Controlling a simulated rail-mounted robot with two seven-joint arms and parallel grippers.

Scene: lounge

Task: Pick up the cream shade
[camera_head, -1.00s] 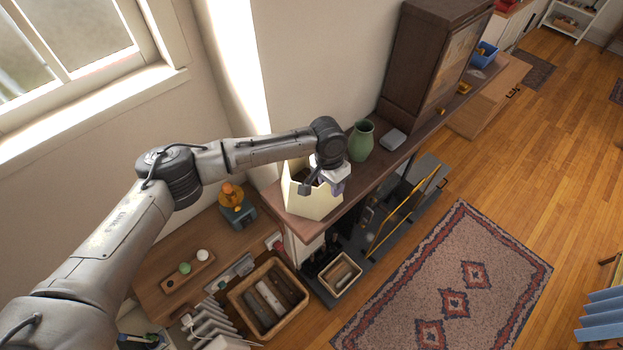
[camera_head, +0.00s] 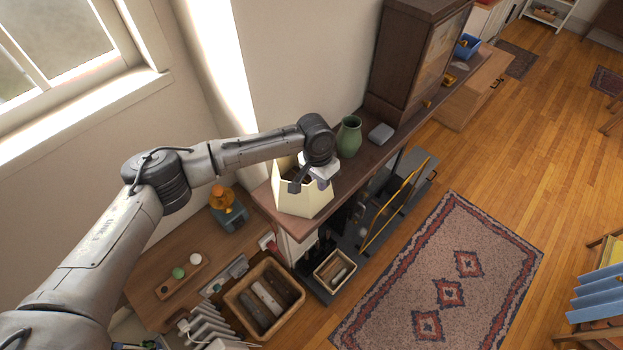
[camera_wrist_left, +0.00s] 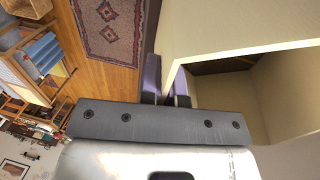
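The cream shade (camera_head: 303,203) is an angular, open-topped, hollow piece standing at the near end of the dark wooden mantel shelf (camera_head: 373,163). My left gripper (camera_head: 324,184) is at its upper rim, on the side facing the room. In the left wrist view, the shade (camera_wrist_left: 225,28) fills the upper right. The two purple fingers of the gripper (camera_wrist_left: 166,84) are close together, one on each side of the shade's thin wall, shut on it. The shade's underside is hidden. My right gripper is not in view.
A green vase (camera_head: 349,137) and a small grey box (camera_head: 381,134) stand on the shelf beyond the shade. A dark cabinet (camera_head: 405,60) rises further along. Below are a log basket (camera_head: 238,306) and a fireplace with a yellow rail (camera_head: 396,205).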

